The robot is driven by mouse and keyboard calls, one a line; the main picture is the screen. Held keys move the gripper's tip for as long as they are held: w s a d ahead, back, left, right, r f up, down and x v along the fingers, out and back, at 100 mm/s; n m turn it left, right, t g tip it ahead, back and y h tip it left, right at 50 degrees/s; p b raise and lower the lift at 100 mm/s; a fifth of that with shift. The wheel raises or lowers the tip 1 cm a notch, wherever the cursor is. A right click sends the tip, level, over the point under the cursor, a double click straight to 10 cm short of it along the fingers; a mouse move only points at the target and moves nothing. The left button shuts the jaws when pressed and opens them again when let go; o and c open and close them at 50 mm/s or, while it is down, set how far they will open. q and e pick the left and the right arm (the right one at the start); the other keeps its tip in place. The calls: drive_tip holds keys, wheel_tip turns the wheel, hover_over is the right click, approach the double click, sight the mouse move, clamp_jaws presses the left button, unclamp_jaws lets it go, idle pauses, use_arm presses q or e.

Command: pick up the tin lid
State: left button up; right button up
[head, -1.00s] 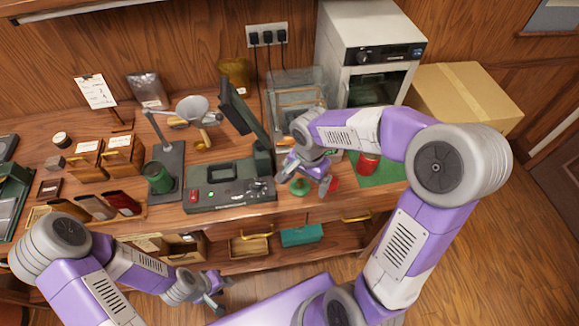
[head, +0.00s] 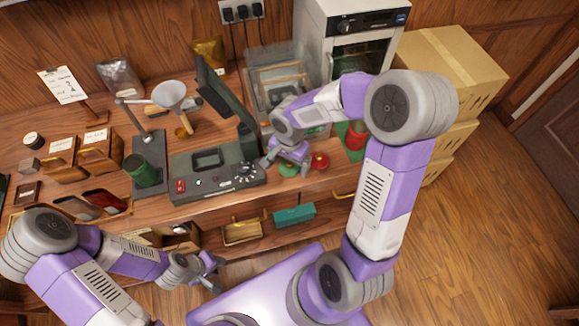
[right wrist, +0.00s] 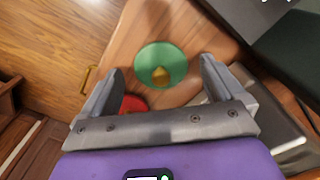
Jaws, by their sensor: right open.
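A round green lid with a gold knob (right wrist: 161,64) lies flat on the wooden bench near its front edge. It also shows in the head view (head: 289,170), partly hidden by my right gripper. My right gripper (head: 286,164) is open and points down above it. In the right wrist view the lid appears between the fingertips (right wrist: 161,70), apart from both. A red lid (head: 320,161) lies just right of it; part of it shows near one finger in the right wrist view (right wrist: 133,104). My left gripper (head: 214,275) is open and empty in front of the bench.
A dark scale-like machine (head: 218,175) stands left of the lids. A red tin (head: 356,137) sits on a green mat to the right, and a green tin (head: 143,170) stands further left. A glass case (head: 275,75) is behind.

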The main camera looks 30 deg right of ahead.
drive_tip(key=c, duration=1.1)
